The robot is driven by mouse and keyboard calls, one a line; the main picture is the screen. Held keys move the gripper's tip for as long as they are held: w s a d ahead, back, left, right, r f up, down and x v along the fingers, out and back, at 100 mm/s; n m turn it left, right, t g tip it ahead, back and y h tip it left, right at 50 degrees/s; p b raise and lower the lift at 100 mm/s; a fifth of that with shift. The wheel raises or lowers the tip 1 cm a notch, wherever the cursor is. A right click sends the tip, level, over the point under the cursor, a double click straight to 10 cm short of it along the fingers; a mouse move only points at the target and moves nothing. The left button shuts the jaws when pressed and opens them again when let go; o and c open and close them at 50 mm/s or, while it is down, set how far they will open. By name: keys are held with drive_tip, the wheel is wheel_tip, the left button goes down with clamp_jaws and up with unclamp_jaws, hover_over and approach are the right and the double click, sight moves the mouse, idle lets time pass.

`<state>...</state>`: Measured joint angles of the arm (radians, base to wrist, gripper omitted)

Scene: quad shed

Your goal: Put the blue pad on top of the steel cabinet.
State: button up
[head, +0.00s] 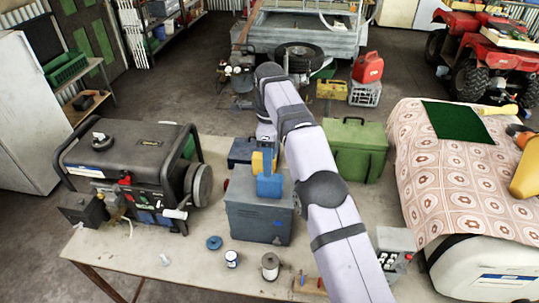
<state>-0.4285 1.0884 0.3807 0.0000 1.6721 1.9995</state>
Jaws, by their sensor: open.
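The blue pad (214,243) appears as a small round blue disc lying flat on the workbench, left of the steel cabinet's front. The steel cabinet (258,220) appears as a blue-grey metal box standing upright on the bench near the middle. My gripper (265,180) points down from the arm's end, with a blue finger in front and a yellow part partly hidden behind it. It is open, over or just in front of the cabinet's top, right of and beyond the pad. I cannot tell whether it touches the cabinet. Part of the cabinet's top is hidden behind it.
A black generator (135,165) fills the bench's left. A small blue-and-white tin (232,259) and a spool (270,267) stand near the front edge. A green metal box (352,150) is behind right, and a grey socket box (394,246) is right of my arm.

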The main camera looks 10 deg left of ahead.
drive_tip(key=shift+r, duration=0.2)
drive_tip(key=shift+d+r+n, duration=0.2)
drive_tip(key=shift+d+n, duration=0.2)
drive_tip(key=shift+d, duration=0.25)
drive_tip(key=s+d+n, duration=0.9)
drive_tip(key=d, duration=0.5)
drive_tip(key=s+d+f+n, duration=0.2)
drive_tip(key=s+d, duration=0.1)
drive_tip(key=s, duration=0.4)
drive_tip(key=s+d+f+n, duration=0.2)
drive_tip(key=s+f+n, duration=0.1)
drive_tip(key=s, duration=0.4)
drive_tip(key=s+d+f+n, duration=0.3)
drive_tip(key=s, duration=0.4)
drive_tip(key=shift+s+d+f, duration=0.2)
drive_tip(key=shift+s+d, duration=0.05)
drive_tip(key=shift+d, duration=0.05)
